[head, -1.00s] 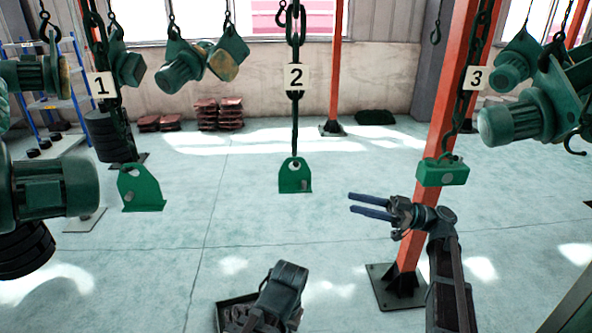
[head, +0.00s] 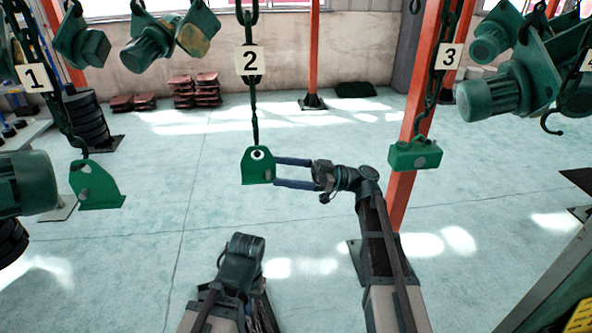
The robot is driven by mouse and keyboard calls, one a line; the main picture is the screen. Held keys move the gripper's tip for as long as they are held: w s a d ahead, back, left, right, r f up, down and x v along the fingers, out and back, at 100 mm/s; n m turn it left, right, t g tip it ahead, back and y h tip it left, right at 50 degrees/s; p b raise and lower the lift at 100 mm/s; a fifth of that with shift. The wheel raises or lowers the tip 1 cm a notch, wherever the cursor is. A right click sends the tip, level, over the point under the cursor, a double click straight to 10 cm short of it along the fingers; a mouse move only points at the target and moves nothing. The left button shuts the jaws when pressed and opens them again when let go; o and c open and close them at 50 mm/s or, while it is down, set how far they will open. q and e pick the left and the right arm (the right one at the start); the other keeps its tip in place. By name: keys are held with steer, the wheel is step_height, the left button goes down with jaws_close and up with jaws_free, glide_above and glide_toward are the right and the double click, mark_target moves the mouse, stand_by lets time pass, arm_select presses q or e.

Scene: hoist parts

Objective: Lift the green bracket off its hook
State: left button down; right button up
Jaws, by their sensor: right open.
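A green bracket (head: 250,172) with a hole near its top hangs upright from the chain marked 2 (head: 250,60). The hook at its hole is too small to make out. My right gripper (head: 276,172) is open, its two blue fingers pointing left. Their tips are at the bracket's right edge, one above the other; I cannot tell whether they touch it. A similar green bracket (head: 99,188) hangs tilted under the chain marked 1 (head: 35,77). My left gripper (head: 241,258) is low in the middle, away from the brackets, and its fingers cannot be made out.
A green block (head: 408,155) hangs under the chain marked 3 (head: 448,56), beside an orange post (head: 400,195). Green motors (head: 500,97) hang at the right, and another motor (head: 28,183) at the left.

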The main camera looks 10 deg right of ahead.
mark_target(267, 169)
steer(key=shift+p+x, duration=0.4)
steer(key=shift+x, duration=1.7)
jaws_close()
